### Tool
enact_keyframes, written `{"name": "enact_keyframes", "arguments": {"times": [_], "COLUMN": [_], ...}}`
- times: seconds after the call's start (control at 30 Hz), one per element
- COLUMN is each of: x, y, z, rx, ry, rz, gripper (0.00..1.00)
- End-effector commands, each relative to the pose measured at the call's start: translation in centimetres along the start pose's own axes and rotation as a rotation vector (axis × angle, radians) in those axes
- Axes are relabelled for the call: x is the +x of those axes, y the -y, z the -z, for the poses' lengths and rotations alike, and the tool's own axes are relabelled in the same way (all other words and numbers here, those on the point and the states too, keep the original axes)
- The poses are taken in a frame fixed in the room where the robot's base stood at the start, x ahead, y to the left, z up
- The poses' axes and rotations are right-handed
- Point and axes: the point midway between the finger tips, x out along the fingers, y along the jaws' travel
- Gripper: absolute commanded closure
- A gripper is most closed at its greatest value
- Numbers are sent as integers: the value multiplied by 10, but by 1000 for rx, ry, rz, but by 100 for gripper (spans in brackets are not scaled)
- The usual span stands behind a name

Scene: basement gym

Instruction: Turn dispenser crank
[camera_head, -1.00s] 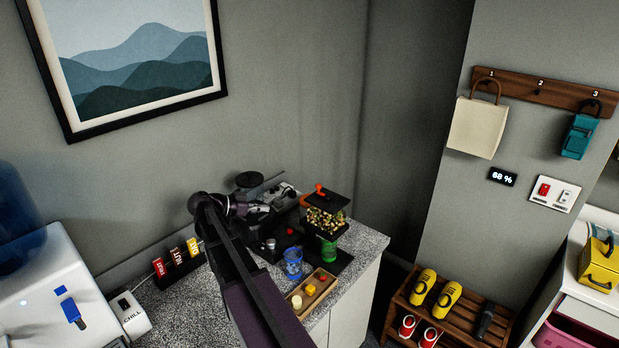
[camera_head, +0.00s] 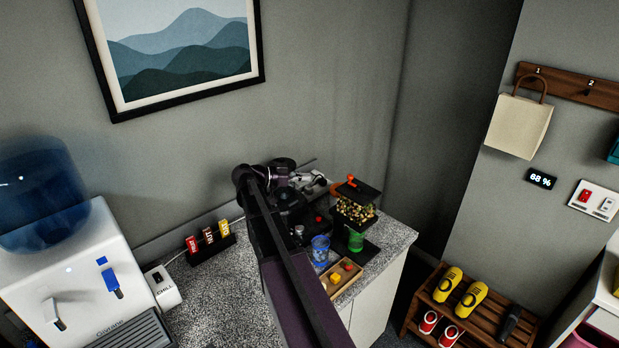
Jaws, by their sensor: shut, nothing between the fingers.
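The dispenser (camera_head: 355,212) stands near the right end of the counter. It has a dark lid, a clear hopper of mixed yellowish pieces and an orange crank (camera_head: 352,181) on top. A green cup (camera_head: 356,242) is below the hopper. My gripper (camera_head: 320,182) is shut and empty, just left of the dispenser's top, apart from the crank as far as I can tell. The exact gap is too small to judge. An orange-brown part (camera_head: 336,188) shows between the gripper and the lid; I cannot tell whether it belongs to the crank.
A blue cup (camera_head: 320,249) and a wooden tray (camera_head: 345,290) with small blocks sit in front of the dispenser. A dark machine stands behind my arm. Left are a packet rack (camera_head: 212,243) and a white water cooler (camera_head: 85,275). A wall closes the back.

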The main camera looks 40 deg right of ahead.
Motion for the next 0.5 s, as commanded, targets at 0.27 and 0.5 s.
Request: {"name": "enact_keyframes", "arguments": {"times": [0.27,0.5], "x": [35,70], "y": [-1,0], "z": [-2,-2], "rx": [0,0], "ry": [0,0], "rz": [-2,-1], "gripper": [100,100]}}
